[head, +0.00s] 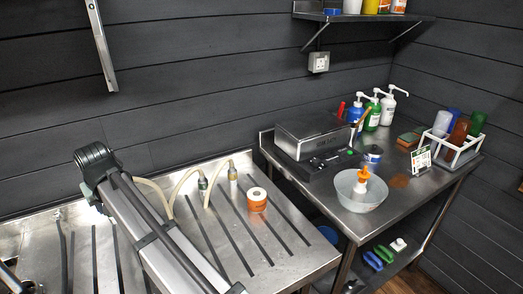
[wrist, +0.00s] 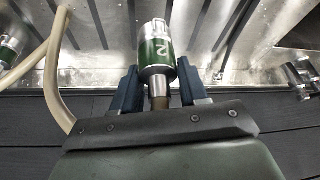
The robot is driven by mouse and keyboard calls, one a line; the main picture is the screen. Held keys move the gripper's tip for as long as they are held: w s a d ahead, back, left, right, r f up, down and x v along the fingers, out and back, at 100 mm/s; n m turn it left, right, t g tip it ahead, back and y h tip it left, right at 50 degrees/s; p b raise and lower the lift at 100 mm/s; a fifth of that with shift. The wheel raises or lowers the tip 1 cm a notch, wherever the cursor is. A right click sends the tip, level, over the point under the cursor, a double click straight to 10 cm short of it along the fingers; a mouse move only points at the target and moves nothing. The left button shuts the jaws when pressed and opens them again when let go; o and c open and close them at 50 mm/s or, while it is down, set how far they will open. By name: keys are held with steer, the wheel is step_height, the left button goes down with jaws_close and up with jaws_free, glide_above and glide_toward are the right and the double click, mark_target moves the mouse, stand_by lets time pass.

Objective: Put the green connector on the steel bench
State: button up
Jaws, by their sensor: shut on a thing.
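In the wrist view, my gripper (wrist: 160,92) is shut on a green connector (wrist: 157,52), a silver and green cylinder marked 2. Its narrow neck lies between the dark blue fingers, and its wide end points away toward the ribbed steel bench (wrist: 110,22). I cannot tell whether it touches the bench. In the head view, my arm hides the gripper and this connector. The steel bench (head: 228,240) is at the lower left. A second greenish connector with a hose (head: 203,184) stands on it and also shows at the left of the wrist view (wrist: 8,48).
A beige hose (wrist: 54,75) curves close to my gripper's left side. Metal fittings (wrist: 300,78) are at the right. A second table (head: 415,200) holds a bowl, bottles and a machine.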

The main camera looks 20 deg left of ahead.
step_height(320, 180, up, 17)
steer(key=w+d+m, duration=0.2)
steer(key=w+d, duration=0.5)
steer(key=w, duration=0.3)
steer(key=w+d+m, duration=0.1)
steer(key=w+d, duration=0.7)
steer(key=w, duration=0.2)
steer(key=w+d+m+t+h, duration=0.1)
steer(key=w+d, duration=0.5)
steer(key=d, duration=0.4)
steer(key=w+d+m, duration=0.2)
steer(key=w+d, duration=0.5)
steer(key=d, duration=0.2)
steer(key=w+d+m+t+h, duration=0.1)
steer(key=w+d, duration=0.5)
steer(key=d, duration=0.4)
steer(key=w+d+m+h, duration=0.1)
steer(key=w+d+m, duration=0.15)
steer(key=d, duration=1.95)
steer(key=w+d+m+h, duration=0.1)
steer(key=w+d+m, duration=0.15)
steer(key=d, duration=1.95)
steer(key=shift+s+f, duration=0.2)
steer(key=shift+f, duration=10.25)
steer(key=shift+f, duration=0.15)
